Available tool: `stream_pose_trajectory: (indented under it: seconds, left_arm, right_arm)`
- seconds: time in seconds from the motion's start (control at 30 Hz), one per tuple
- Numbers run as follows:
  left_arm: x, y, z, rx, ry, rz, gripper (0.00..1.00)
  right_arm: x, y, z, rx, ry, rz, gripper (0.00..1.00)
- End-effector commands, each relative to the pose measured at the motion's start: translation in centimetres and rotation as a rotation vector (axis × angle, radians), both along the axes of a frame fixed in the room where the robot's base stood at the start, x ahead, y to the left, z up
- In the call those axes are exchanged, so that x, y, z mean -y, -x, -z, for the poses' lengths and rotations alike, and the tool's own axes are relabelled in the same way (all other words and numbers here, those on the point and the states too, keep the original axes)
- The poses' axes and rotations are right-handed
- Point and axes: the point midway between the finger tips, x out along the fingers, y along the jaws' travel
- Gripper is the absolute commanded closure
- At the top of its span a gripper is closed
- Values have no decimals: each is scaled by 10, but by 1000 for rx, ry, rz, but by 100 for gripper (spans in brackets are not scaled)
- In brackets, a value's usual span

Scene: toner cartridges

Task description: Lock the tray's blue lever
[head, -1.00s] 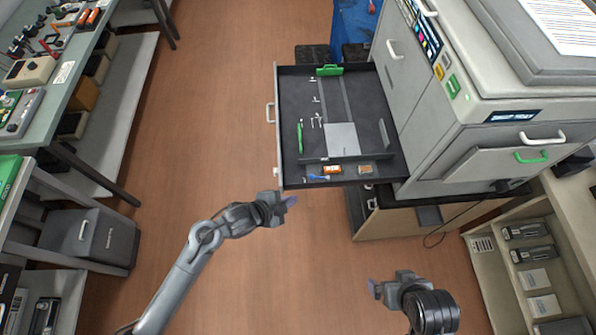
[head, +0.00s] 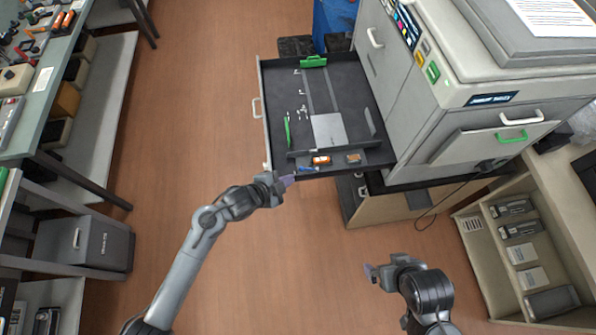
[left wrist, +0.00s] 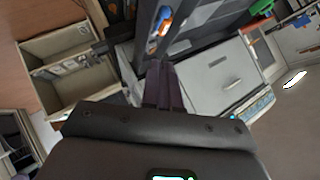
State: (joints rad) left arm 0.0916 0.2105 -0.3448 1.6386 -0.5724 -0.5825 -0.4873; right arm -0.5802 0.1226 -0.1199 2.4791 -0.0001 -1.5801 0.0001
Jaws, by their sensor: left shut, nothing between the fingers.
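The dark tray (head: 350,85) is pulled out from the left of the grey printer. In the left wrist view the blue lever (left wrist: 165,13) shows at the top, beyond the fingers. My left gripper (head: 287,181) is shut and empty, just outside the tray's near left corner, a little below and left of the lever. Its closed fingers (left wrist: 161,72) point toward the tray. My right gripper (head: 370,271) hangs over the floor, well away from the tray; its finger opening is unclear.
The printer (head: 440,105) stands on a cabinet to the right of the tray. A green part (head: 288,130) and a grey plate (head: 328,130) lie in the tray. An open shelf unit (head: 470,235) is at right, a workbench (head: 55,110) at left. Floor between is clear.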

Motion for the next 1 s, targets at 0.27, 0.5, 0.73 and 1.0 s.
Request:
stream_pose_trajectory:
  seconds: [0.27, 0.5, 0.73, 1.0]
  left_arm:
    - [31, -32, 32, -2, 2, -1, 100]
    - [37, -52, 57, -2, -1, -1, 100]
    - [34, -62, 71, 0, 0, 0, 100]
    - [33, -64, 74, 0, -1, -1, 100]
  right_arm:
    - [-2, 0, 7, 0, -7, 4, 0]
    - [-2, 0, 12, 1, -8, 5, 0]
    - [-2, 0, 14, 1, -7, 3, 0]
    - [1, 0, 14, 2, 4, -3, 0]
